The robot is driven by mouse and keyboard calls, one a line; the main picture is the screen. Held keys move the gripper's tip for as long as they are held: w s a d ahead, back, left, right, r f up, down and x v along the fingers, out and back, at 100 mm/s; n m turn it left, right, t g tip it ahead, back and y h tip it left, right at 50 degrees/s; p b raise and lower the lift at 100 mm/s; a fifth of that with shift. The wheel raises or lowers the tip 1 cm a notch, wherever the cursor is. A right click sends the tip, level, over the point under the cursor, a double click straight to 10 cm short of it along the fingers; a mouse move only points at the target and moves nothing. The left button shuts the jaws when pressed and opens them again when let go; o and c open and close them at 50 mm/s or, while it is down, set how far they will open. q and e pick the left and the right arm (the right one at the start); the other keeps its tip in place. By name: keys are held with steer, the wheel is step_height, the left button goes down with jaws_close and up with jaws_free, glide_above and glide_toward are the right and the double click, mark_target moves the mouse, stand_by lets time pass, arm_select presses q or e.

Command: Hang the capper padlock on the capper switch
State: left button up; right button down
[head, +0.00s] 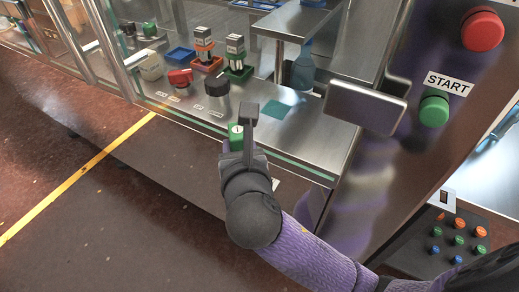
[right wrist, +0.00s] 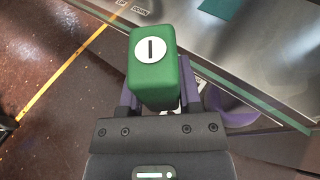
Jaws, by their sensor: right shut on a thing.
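My right gripper (head: 241,140) is shut on a green block with a white round badge and a dark upright mark. I take this block to be the padlock (head: 235,131); it also fills the jaws in the right wrist view (right wrist: 153,75). No shackle can be made out. It is held in front of the steel counter's front edge. Beyond it on the counter stand a red knob switch (head: 180,79) and a black knob switch (head: 217,86), both apart from the gripper. Their labels are too small to read, so I cannot tell which is the capper switch. My left gripper is not in view.
The steel counter (head: 300,140) has a green front edge and a teal patch (head: 277,111). Small trays with boxes stand behind the switches. A steel plate (head: 365,108) and the START button (head: 434,109) panel are at right. Open floor (head: 100,220) lies at left.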

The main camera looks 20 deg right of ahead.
steer(key=w+a+f+n+y+b, duration=0.1)
steer(key=w+a+f+n+y, duration=0.2)
steer(key=w+f+n+y, duration=0.25)
arm_select(q)
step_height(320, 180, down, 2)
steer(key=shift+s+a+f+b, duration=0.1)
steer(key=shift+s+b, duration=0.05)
steer(key=shift+b, duration=0.35)
arm_select(e)
steer(key=s+d+f+n+g+y, duration=0.1)
steer(key=d+f+n+y, duration=0.1)
steer(key=f, duration=0.4)
steer(key=s+d+f+n+g+y, duration=0.1)
steer(key=s+f+n+y, duration=0.1)
steer(key=f+y, duration=0.2)
step_height(320, 180, down, 2)
steer(key=shift+d+f+n+g+y, duration=0.25)
steer(key=shift+d+n+g+y, duration=0.05)
steer(key=shift+d+n+y, duration=0.05)
arm_select(q)
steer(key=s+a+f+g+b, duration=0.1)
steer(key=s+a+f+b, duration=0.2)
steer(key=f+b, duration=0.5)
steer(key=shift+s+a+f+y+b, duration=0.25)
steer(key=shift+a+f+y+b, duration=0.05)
steer(key=shift+b, duration=0.2)
arm_select(e)
step_height(320, 180, down, 10)
steer(key=shift+r, duration=0.15)
